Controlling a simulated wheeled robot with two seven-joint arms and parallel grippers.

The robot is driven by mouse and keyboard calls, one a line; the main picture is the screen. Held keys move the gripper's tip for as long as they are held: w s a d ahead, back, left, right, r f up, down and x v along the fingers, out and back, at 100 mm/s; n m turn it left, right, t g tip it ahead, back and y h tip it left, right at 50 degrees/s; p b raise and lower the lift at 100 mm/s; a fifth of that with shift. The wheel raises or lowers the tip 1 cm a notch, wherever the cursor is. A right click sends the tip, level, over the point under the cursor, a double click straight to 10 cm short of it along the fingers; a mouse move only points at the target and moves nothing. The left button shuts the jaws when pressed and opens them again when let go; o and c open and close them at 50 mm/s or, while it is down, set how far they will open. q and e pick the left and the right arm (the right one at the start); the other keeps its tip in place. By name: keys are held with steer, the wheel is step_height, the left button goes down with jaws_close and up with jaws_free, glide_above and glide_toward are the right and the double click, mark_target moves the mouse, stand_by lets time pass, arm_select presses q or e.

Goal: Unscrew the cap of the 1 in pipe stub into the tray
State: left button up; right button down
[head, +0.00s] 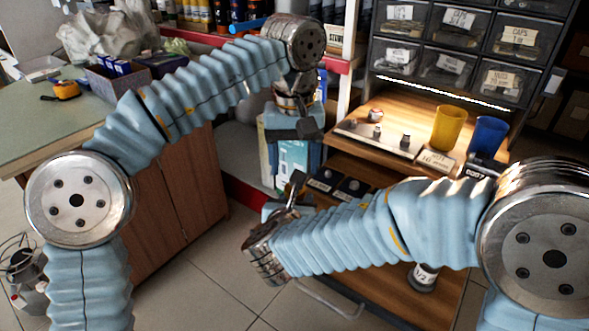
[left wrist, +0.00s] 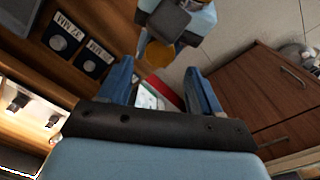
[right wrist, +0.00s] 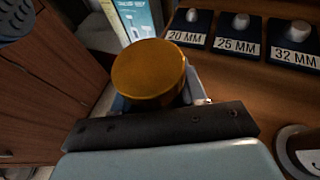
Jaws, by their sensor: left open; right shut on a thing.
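A round gold-coloured cap (right wrist: 150,73) faces the camera in the right wrist view. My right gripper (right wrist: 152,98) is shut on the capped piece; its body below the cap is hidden. The cap also shows in the left wrist view (left wrist: 159,54), just beyond the fingertips of my left gripper (left wrist: 159,75), which is open and empty. In the head view, my left gripper (head: 295,160) points down above my right gripper (head: 294,187). A flat metal tray (head: 378,137) with small fittings lies on the lit shelf; I cannot tell whether it is the task's tray.
A yellow cup (head: 448,128) and a blue cup (head: 487,136) stand on the lit shelf, under labelled drawers (head: 450,67). Dark blocks labelled 20, 25 and 32 MM (right wrist: 236,33) stand on the lower shelf. A wooden cabinet (head: 165,190) is at left. Tiled floor lies between.

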arm_select(q)
step_height(320, 180, up, 3)
steer(key=m, duration=0.2)
steer(key=shift+f+m, duration=0.2)
steer(key=shift+m, duration=0.2)
step_height(320, 180, down, 8)
steer(key=shift+r, duration=0.15)
steer(key=shift+c, duration=0.5)
steer(key=c, duration=0.9)
steer(key=n, duration=0.3)
steer(key=shift+c, duration=0.3)
steer(key=o, duration=1.2)
steer(key=shift+c, duration=0.2)
steer(key=shift+r, duration=0.15)
